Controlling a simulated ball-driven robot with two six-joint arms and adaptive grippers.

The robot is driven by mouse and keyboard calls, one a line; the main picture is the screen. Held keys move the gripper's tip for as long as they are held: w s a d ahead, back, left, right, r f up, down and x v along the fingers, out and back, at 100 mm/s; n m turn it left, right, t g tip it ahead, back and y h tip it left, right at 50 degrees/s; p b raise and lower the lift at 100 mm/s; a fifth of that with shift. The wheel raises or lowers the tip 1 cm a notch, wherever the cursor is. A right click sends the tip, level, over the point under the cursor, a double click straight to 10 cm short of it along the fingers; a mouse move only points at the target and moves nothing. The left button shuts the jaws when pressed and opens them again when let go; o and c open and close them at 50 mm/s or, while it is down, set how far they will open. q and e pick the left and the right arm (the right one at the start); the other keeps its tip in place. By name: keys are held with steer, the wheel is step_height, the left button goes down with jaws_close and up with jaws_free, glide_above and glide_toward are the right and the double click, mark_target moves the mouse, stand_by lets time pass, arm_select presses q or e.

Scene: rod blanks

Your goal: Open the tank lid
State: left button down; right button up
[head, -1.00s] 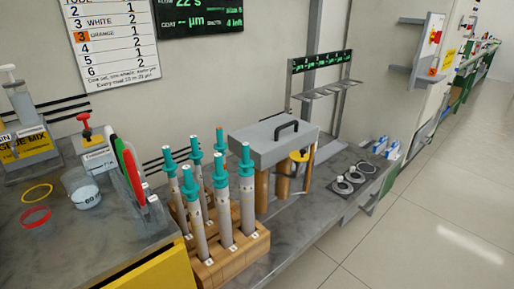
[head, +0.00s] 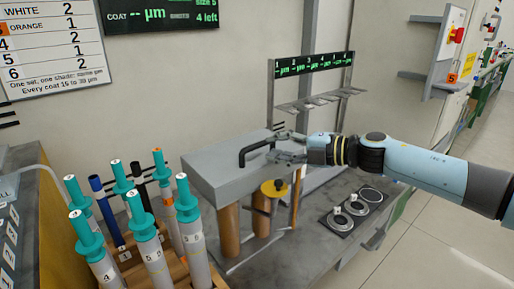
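The tank lid (head: 215,170) is a grey slab resting on top of brown cylinders (head: 229,232), with a black bar handle (head: 252,150) on its upper face. It looks closed, lying flat. My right gripper (head: 277,147) reaches in from the right at the handle's right end. Its two fingers are apart, one above the other in the picture, close to the handle. I cannot tell whether they touch it. My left gripper is not in view.
Teal-capped tubes (head: 150,240) stand in a wooden rack at the front left. A yellow-topped cylinder (head: 274,187) stands just in front of the lid. A dark plate with rings (head: 352,210) lies right on the bench. A display rack (head: 312,66) stands behind.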

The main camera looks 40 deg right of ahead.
mark_target(260, 146)
steer(key=x, duration=0.5)
steer(key=shift+w+f, duration=0.2)
steer(key=shift+w, duration=0.15)
steer(key=shift+a, duration=0.1)
jaws_close()
